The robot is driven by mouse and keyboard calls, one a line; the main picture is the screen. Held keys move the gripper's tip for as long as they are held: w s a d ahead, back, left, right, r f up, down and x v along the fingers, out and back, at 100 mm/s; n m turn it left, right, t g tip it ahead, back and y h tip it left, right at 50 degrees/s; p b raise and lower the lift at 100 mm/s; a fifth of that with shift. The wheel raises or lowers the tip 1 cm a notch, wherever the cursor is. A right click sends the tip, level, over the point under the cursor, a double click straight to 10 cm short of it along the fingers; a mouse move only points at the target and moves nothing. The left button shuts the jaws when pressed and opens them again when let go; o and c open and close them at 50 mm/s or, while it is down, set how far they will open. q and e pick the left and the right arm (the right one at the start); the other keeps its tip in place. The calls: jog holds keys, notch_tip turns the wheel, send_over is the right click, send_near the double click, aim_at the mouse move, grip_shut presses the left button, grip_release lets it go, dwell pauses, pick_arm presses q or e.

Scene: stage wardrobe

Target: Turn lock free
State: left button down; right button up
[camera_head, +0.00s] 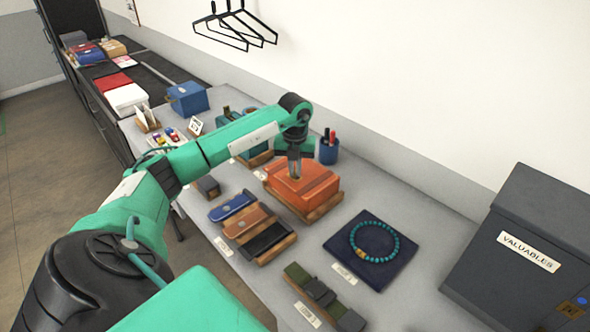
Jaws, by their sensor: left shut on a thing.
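An orange bag-like case (317,186) with a flap rests on a wooden stand (322,210) in the middle of the grey counter. My left gripper (295,174) points down onto the top of the case. Its fingers are shut on a small part there, taken to be the turn lock, which the fingertips mostly hide. I cannot tell how far the lock is turned. My right gripper is not in view.
A blue cup with pens (328,152) stands just behind the case. Blue, brown and black straps (250,225) lie in front. A bead necklace on a dark pad (347,273) and a grey VALUABLES box (528,215) are to the right.

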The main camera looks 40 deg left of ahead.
aim_at(295, 171)
pick_arm(q)
jog(key=n, duration=0.5)
jog(key=shift+n, duration=0.3)
jog(key=shift+n+b, duration=0.3)
jog(key=shift+n, duration=1.9)
jog(key=shift+a+r, duration=0.1)
jog(key=c, duration=1.5)
grip_release()
jog(key=shift+c, duration=0.2)
notch_tip(295, 171, up, 14)
jog(key=b, duration=0.2)
jog(key=shift+b, duration=0.4)
